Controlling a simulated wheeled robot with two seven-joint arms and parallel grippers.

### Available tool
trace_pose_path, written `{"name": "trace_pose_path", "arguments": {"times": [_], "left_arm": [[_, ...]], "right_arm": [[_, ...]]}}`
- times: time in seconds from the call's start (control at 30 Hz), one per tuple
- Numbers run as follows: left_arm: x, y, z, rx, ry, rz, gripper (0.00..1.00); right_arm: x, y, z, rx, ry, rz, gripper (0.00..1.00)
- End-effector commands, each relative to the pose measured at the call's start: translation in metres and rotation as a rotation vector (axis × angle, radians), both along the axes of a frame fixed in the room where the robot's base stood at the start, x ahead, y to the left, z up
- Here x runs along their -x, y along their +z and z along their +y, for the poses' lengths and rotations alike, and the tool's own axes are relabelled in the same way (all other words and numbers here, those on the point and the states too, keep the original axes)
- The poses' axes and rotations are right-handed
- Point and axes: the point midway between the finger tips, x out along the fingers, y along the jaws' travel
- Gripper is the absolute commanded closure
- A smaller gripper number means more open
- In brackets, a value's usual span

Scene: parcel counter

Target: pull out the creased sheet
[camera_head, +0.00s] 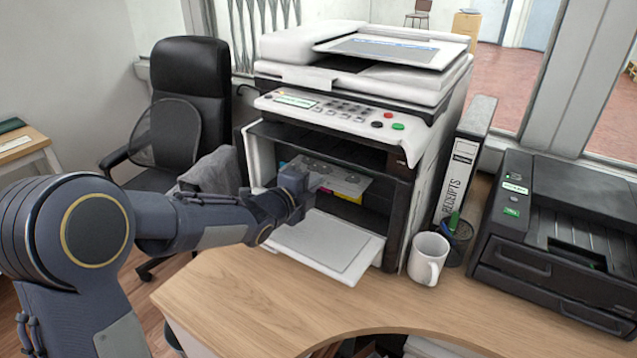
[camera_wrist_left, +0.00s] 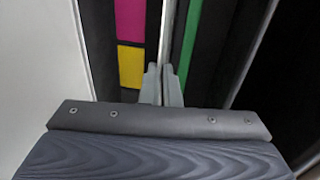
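The printer (camera_head: 405,165) stands on the counter with its front door (camera_head: 325,245) folded down. A thin grey sheet (camera_head: 345,180) shows inside the opening, above magenta and yellow blocks; its creases are hard to make out. In the left wrist view the sheet (camera_wrist_left: 168,30) is edge-on, a narrow pale strip running between the fingers. My left gripper (camera_head: 300,190) reaches into the opening from the left. In the wrist view its fingers (camera_wrist_left: 162,85) are close together on the strip, seemingly shut on the sheet. The sheet's far part is hidden. My right gripper is out of view.
A white mug (camera_head: 427,260) and a black pen cup (camera_head: 457,243) stand right of the open door. A receipts binder (camera_head: 465,165) and a black printer (camera_head: 560,235) stand farther right. A black chair (camera_head: 190,100) is behind at the left. The counter front (camera_head: 240,300) is clear.

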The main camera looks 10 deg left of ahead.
Motion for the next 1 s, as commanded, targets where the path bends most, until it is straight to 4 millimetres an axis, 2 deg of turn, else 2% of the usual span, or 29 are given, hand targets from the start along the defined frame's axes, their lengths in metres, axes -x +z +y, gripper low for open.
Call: {"name": "trace_pose_path", "arguments": {"times": [0.47,1.0], "left_arm": [[0.055,-0.001,0.023,-0.001,0.001,0.001,1.00],[0.114,0.004,0.048,0.000,0.001,-0.001,1.00]], "right_arm": [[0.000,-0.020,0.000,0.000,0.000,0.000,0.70],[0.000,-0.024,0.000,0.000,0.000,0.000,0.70]]}}
